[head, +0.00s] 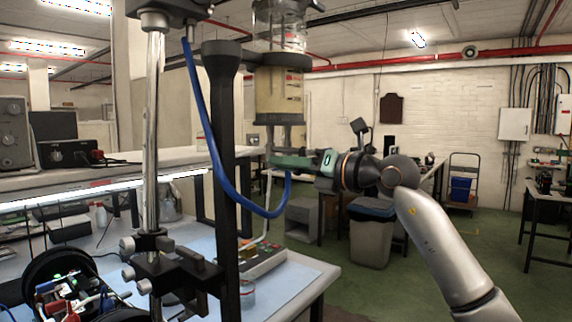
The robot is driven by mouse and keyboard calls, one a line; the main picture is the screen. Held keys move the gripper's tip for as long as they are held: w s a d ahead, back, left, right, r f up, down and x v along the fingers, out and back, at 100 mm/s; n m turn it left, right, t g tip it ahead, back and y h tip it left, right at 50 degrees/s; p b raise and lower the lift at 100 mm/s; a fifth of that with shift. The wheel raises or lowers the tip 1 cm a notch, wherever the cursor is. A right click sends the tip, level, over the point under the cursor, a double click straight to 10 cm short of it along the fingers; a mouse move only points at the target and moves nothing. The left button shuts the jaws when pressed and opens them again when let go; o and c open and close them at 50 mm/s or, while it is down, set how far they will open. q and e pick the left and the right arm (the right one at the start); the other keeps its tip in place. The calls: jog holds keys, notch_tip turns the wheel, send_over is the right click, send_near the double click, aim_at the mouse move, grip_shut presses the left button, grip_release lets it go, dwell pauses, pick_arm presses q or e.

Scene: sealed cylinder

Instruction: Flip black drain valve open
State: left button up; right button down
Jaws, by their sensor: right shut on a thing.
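The sealed clear cylinder (279,92) hangs upright in a dark frame at the top middle, with cloudy yellowish liquid inside and a black lower cap (279,118). Short tubes come down from the cap. My right gripper (284,160) reaches in from the right, just below the cylinder, its green fingers pointing left. It is shut on the black drain valve, which the fingers mostly hide. I cannot tell the angle of the valve's lever. My left gripper is not in view.
A blue hose (207,130) loops down and back up to the gripper's area. A black post (227,180) and a chrome rod (152,140) with clamps stand left. A control box (262,262) lies on the bench (316,274). A grey bin (371,240) stands behind.

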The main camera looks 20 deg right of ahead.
jog(key=shift+d+n, duration=0.1)
jog(key=shift+n, duration=0.2)
jog(key=shift+w+d+f+n+p, duration=0.1)
jog(key=shift+w+d+n+p, duration=0.1)
jog(key=shift+n, duration=0.7)
jog(key=shift+w+d+n+p, duration=0.15)
jog(key=shift+n+p, duration=0.1)
jog(key=shift+n, duration=0.65)
jog(key=shift+w+d+f+n+p, duration=0.1)
jog(key=shift+d+n+p, duration=0.1)
jog(key=shift+n, duration=0.7)
jog(key=c, duration=0.8)
grip_release()
jog(key=shift+s, duration=0.1)
